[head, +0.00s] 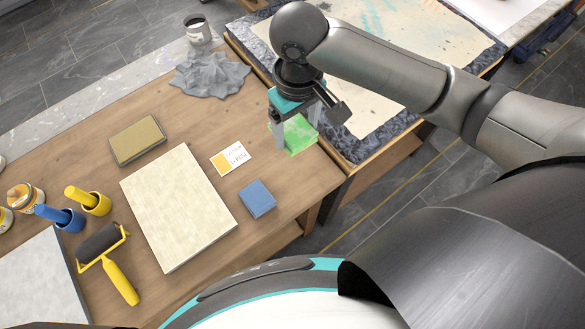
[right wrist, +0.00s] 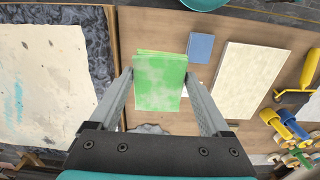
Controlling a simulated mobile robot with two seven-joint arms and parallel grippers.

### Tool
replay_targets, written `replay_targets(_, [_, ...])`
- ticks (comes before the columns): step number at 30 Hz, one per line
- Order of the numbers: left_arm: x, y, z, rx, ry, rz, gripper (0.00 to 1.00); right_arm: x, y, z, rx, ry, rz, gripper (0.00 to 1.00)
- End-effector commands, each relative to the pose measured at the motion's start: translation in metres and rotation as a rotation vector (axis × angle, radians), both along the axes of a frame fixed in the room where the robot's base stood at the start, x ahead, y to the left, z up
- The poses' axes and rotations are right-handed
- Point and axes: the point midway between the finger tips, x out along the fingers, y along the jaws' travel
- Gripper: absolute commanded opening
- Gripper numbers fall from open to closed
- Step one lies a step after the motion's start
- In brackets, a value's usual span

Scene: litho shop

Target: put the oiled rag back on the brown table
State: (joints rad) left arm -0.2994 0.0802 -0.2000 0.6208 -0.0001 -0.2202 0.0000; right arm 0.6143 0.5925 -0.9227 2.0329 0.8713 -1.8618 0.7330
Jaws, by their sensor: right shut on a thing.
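The oiled rag (head: 299,134) looks like a folded, mottled green cloth. My right gripper (head: 292,125) is shut on it, over the right edge of the brown table (head: 285,175). In the right wrist view the rag (right wrist: 160,82) sits between the two fingers of the right gripper (right wrist: 158,88), with brown table top behind it. I cannot tell whether the rag touches the table. My left gripper is not in view.
Near the rag are a white-and-yellow card (head: 231,158), a blue block (head: 257,198) and a crumpled grey cloth (head: 209,75). A pale board (head: 178,207), a tan block (head: 137,140) and a roller (head: 112,262) lie further left. A paper-covered table (head: 375,95) stands alongside.

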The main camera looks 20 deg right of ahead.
Motion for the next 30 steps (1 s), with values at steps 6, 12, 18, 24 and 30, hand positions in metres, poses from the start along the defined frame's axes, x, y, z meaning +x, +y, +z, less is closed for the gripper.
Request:
replay_targets(6, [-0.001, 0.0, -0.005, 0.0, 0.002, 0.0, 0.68, -0.003, 0.002, -0.028, -0.003, 0.006, 0.011, 0.29])
replay_targets(12, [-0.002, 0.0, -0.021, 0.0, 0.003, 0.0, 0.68, -0.003, 0.001, -0.083, -0.003, 0.006, 0.01, 0.29])
replay_targets(18, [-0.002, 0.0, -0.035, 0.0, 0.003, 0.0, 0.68, -0.003, 0.001, -0.134, -0.004, 0.005, 0.01, 0.29])
replay_targets(24, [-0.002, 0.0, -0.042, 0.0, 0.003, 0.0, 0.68, -0.002, 0.002, -0.159, -0.002, 0.003, 0.012, 0.29])
replay_targets(30, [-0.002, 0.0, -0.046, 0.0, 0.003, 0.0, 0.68, -0.003, 0.002, -0.174, -0.002, 0.003, 0.011, 0.29])
